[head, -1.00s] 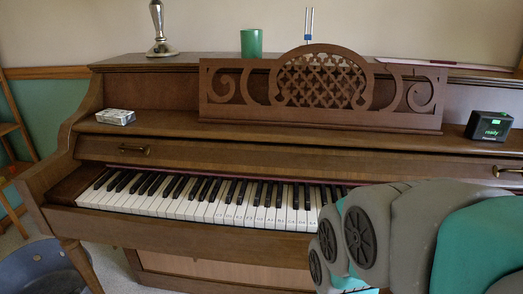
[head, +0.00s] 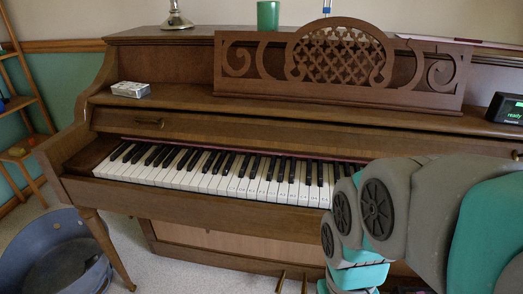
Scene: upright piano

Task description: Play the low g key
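The upright piano (head: 165,118) stands before me with its lid open. Its row of white and black keys (head: 215,183) runs from the left end until my arm covers the right part. Small letter labels show on the white keys in the middle and right, too small to read surely, so I cannot tell which is the low g key. My grey and teal arm fills the lower right, in front of the piano. My gripper is not clearly visible, so its opening and any contact are hidden.
A carved music stand (head: 250,92), a green cup (head: 267,16), a silver stand (head: 176,20), a small box (head: 131,89) and a black clock-like device (head: 506,108) are on the piano. A blue-grey tub (head: 55,255) and wooden shelf (head: 22,105) are at left. Bare carpet shows below.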

